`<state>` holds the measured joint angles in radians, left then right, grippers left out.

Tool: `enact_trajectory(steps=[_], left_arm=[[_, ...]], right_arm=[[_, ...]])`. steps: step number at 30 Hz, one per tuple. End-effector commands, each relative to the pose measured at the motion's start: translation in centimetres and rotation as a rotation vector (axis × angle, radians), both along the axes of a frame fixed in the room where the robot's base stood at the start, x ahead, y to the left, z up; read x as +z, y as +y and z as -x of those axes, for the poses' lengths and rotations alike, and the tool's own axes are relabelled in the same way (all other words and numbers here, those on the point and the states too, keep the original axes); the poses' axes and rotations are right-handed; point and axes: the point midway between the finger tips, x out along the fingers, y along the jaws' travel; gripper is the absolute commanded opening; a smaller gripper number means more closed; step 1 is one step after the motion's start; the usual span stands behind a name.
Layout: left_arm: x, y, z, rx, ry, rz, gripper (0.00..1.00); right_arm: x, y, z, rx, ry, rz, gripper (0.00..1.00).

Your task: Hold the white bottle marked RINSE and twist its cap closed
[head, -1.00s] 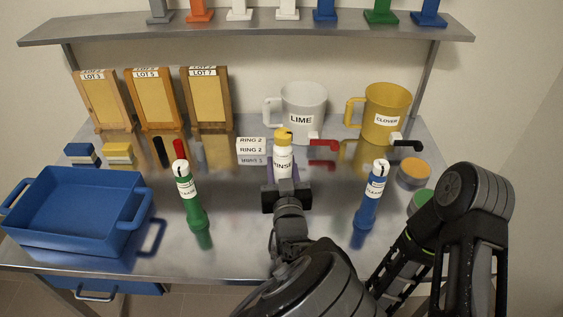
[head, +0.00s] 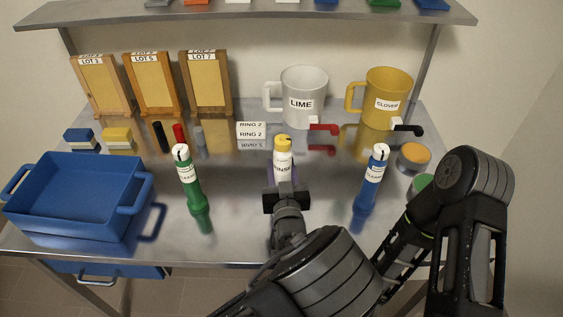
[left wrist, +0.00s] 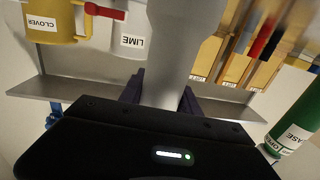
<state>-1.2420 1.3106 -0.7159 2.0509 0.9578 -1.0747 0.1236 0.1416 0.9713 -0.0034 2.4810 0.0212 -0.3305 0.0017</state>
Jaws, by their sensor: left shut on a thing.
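The white bottle (head: 283,157) marked RINSE stands near upright at the centre of the head view, with a yellow cap (head: 283,141) on top. My left gripper (head: 284,180) is shut on the bottle's lower body from the front side. In the left wrist view the pale bottle (left wrist: 180,45) runs up between the two dark fingers of the left gripper (left wrist: 160,92), and its cap is out of that picture. How tight the cap sits cannot be told. My right arm is folded at the right, and its gripper is not in view.
A green bottle (head: 188,178) and a blue bottle (head: 370,180) stand either side. A blue crate (head: 132,208) is at left. Some bare table lies in front.

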Motion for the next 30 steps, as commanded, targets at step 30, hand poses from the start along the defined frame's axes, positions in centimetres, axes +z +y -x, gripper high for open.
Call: enact_trajectory(steps=[30], left_arm=[[-2.3, 0.0, 0.0, 0.0, 0.001, 0.0, 0.0]], right_arm=[[0.0, 0.0, 0.0, 0.0, 0.0, 0.0, 0.36]])
